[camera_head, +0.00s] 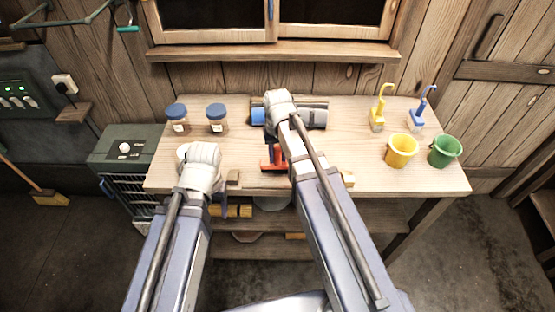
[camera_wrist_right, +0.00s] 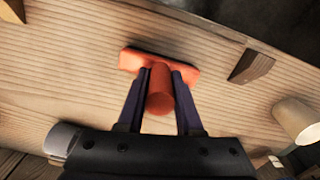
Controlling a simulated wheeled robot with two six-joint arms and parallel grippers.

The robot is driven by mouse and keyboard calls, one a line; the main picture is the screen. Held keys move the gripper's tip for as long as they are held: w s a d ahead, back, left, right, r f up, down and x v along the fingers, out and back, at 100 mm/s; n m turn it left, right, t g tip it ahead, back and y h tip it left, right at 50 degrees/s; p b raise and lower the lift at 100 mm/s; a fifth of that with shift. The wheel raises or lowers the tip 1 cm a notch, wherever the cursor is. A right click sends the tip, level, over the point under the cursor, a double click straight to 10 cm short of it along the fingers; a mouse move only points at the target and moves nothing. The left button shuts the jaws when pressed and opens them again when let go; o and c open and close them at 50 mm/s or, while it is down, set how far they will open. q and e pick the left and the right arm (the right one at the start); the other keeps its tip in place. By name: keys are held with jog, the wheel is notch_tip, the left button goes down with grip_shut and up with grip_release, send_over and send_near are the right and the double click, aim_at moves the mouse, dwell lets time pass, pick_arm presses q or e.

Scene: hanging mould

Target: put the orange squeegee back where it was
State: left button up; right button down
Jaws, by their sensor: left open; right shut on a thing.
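The orange squeegee (camera_head: 274,163) is over the front middle of the workbench (camera_head: 370,178), partly hidden by my right arm. In the right wrist view, my right gripper (camera_wrist_right: 160,88) is shut on the handle of the squeegee (camera_wrist_right: 150,58), with a finger on each side. The crosswise head points away from the gripper, close over the wood; I cannot tell whether it touches. My left gripper (camera_head: 200,168) is over the left front of the bench and holds nothing that I can see; its fingers are mostly hidden under the wrist.
A wooden block (camera_head: 233,177) sits at the front edge, left of the squeegee. A pale cup (camera_head: 183,150) is beside my left wrist. Yellow (camera_head: 401,151) and green (camera_head: 445,152) buckets stand right.

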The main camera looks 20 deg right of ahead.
jog(key=shift+f, duration=0.1)
jog(key=c, duration=0.6)
grip_release()
notch_tip(320, 180, up, 12)
jog(key=p, duration=1.2)
jog(key=shift+r, duration=0.2)
jog(key=s+a+n, duration=0.1)
jog(key=s+a, duration=0.2)
jog(key=s, duration=0.1)
jog(key=s+a+n, duration=0.2)
jog(key=s+a, duration=0.2)
jog(key=s, duration=0.1)
jog(key=s+a+n+h, duration=0.1)
jog(key=s+a, duration=0.2)
jog(key=s, duration=0.2)
jog(key=shift+s+a+n, duration=0.1)
jog(key=shift+a+n, duration=0.15)
jog(key=shift+n, duration=0.05)
